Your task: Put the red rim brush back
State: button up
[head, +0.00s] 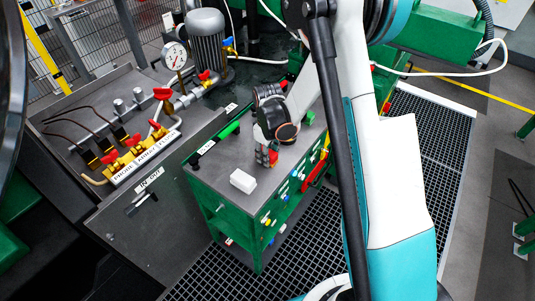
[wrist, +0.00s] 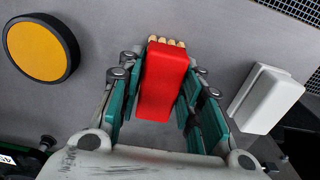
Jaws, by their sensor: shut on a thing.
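The red rim brush (wrist: 163,82) is a red block with tan bristle tufts (wrist: 168,43) at its far end in the wrist view. My gripper (wrist: 160,92) has its teal fingers on both sides of the brush and is shut on it. In the head view my gripper (head: 268,148) is over the grey top of the green cabinet (head: 232,160), with a small red part of the brush (head: 273,157) showing below it. I cannot tell whether the brush touches the cabinet top.
A white block (head: 243,181) lies on the cabinet top; it also shows right of my gripper in the wrist view (wrist: 265,98). A black-rimmed orange disc (wrist: 40,49) is at the left there. A grey bench (head: 120,100) with red-handled valves and a gauge (head: 174,55) stands left of the cabinet.

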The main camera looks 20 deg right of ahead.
jog(key=o, duration=0.9)
jog(key=shift+o, duration=0.2)
jog(key=s+r+m+t+p, duration=0.1)
jog(key=s+r, duration=0.2)
jog(key=r, duration=0.6)
jog(key=s+r+m+t+p, duration=0.1)
jog(key=s+r+p, duration=0.15)
jog(key=r, duration=0.65)
jog(key=s+r+m+t+p, duration=0.1)
jog(key=s+r, duration=0.3)
jog(key=r, duration=0.6)
jog(key=s+r+m+t, duration=0.4)
jog(key=s, duration=0.9)
jog(key=shift+s, duration=0.15)
jog(key=shift+a, duration=0.1)
jog(key=shift+f+b, duration=0.6)
jog(key=shift+b, duration=0.35)
